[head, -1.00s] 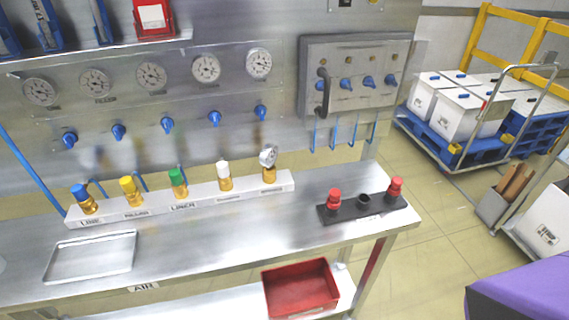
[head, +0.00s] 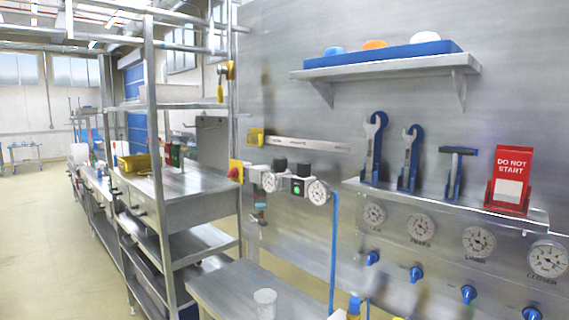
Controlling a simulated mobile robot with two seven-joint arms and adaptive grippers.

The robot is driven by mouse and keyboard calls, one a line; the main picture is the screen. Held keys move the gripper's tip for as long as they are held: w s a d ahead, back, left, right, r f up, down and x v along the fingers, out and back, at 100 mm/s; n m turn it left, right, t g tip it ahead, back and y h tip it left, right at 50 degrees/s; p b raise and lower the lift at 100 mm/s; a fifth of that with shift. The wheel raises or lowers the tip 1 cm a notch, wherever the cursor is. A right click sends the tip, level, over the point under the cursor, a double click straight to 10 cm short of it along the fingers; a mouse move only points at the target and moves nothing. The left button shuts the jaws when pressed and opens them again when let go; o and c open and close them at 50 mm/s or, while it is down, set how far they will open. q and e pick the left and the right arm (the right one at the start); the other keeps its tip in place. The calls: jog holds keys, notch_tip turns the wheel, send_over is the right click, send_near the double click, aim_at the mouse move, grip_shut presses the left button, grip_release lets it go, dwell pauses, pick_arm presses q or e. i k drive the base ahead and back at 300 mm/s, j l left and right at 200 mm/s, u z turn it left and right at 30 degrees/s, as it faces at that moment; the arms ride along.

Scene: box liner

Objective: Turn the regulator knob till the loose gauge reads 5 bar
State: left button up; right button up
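An air regulator unit (head: 288,183) is on the grey wall panel left of centre in the head view. Two black knobs (head: 303,169) stand on top of it, and a small green light shows on its front. A round white gauge (head: 318,191) sits at its right end and another gauge (head: 269,181) at its left. Both dials are too small to read. The loose gauge is not in view now. Neither of my grippers is in view.
A blue hose (head: 334,250) hangs below the regulator. Wall gauges (head: 479,241) and blue valves (head: 468,293) line the right side, under a shelf (head: 450,205) with wrenches and a red "DO NOT START" sign (head: 511,178). A steel bench (head: 225,285) holds a clear cup (head: 265,302). Open floor lies left.

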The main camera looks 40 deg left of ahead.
aim_at(279, 162)
jog(key=j+z, duration=0.1)
jog(key=j, duration=0.4)
jog(key=k+j+z, duration=0.1)
jog(key=j, duration=0.4)
jog(key=k+j, duration=0.15)
jog(key=j, duration=0.35)
jog(key=k+j+z, duration=0.15)
jog(key=j, duration=0.35)
